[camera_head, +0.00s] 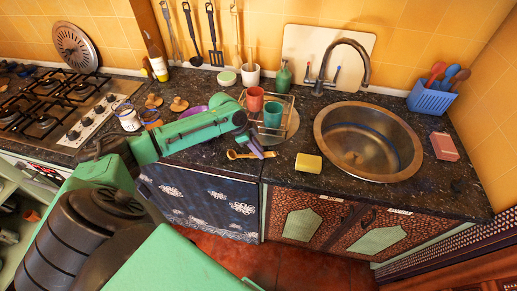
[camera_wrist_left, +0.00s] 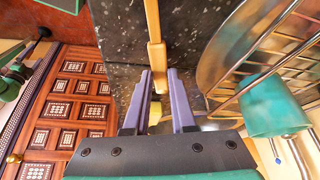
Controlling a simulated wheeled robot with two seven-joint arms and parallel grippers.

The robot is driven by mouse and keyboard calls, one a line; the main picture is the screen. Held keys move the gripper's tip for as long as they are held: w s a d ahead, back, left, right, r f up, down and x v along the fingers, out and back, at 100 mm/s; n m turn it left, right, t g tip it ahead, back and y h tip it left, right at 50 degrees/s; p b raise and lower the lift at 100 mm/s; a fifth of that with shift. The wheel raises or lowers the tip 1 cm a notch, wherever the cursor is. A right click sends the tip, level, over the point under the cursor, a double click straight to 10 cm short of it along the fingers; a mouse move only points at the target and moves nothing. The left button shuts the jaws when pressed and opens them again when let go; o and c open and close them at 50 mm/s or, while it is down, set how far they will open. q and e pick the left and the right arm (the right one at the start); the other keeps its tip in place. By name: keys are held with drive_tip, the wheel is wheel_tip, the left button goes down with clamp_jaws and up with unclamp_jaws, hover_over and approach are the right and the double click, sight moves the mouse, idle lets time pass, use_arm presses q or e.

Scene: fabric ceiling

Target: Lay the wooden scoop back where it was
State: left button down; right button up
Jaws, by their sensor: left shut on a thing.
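The wooden scoop (camera_head: 236,155) shows at the front part of the dark speckled counter, with its bowl to the left and its handle to the right. My left gripper (camera_head: 262,153) points down and is shut on the scoop's handle. In the left wrist view the tan scoop handle (camera_wrist_left: 153,25) runs up from between the two purple fingers (camera_wrist_left: 161,100). The scoop's far end is outside that view. The scoop is at or just above the counter; I cannot tell if it touches. My right gripper is not in view.
A wire rack (camera_head: 293,127) with a red cup (camera_head: 255,99) and a teal cup (camera_head: 273,115) stands just behind the gripper. A yellow sponge (camera_head: 308,163) lies right of it, before the round sink (camera_head: 340,170). A purple bowl (camera_head: 193,111) is behind my arm. The counter's front edge is close.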

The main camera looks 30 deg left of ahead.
use_arm(q)
drive_tip(key=shift+f, duration=0.35)
drive_tip(key=c, duration=0.7)
unclamp_jaws()
drive_tip(key=shift+o, duration=0.2)
drive_tip(key=b+v, duration=0.2)
drive_tip(key=v, duration=1.2)
drive_tip(key=shift+r+b, duration=0.25)
drive_tip(key=shift+b, duration=0.15)
